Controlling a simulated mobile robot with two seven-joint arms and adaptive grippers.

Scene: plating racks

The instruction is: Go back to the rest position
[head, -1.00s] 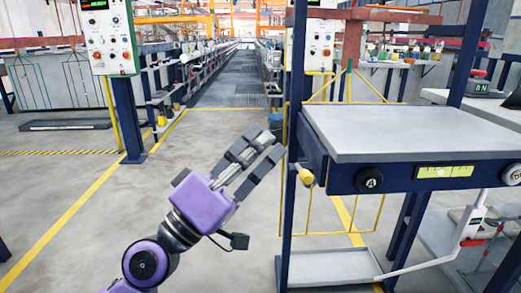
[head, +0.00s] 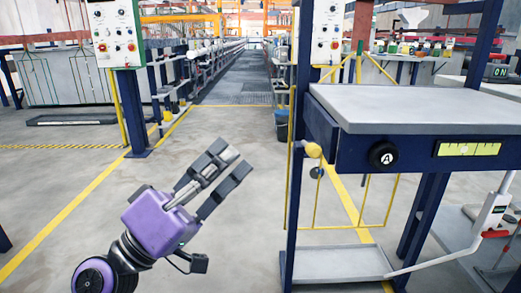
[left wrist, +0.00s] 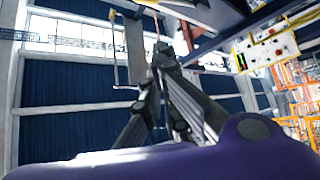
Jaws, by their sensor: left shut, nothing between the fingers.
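My left gripper (head: 231,160) is in the middle of the head view, on its purple wrist, pointing up and to the right. It is shut with nothing held. Its fingertips are in open air, left of the workstation's dark blue post and apart from it in the picture. In the left wrist view the fingers (left wrist: 164,58) come together at their tips, and no object shows between them. My right gripper is not in view.
A workstation with a grey top (head: 430,106) stands at right, with a yellow knob (head: 313,150) and a black dial (head: 382,155) on its front. A lower shelf (head: 340,264) is below. A control panel (head: 113,33) stands at left. The floor between is clear.

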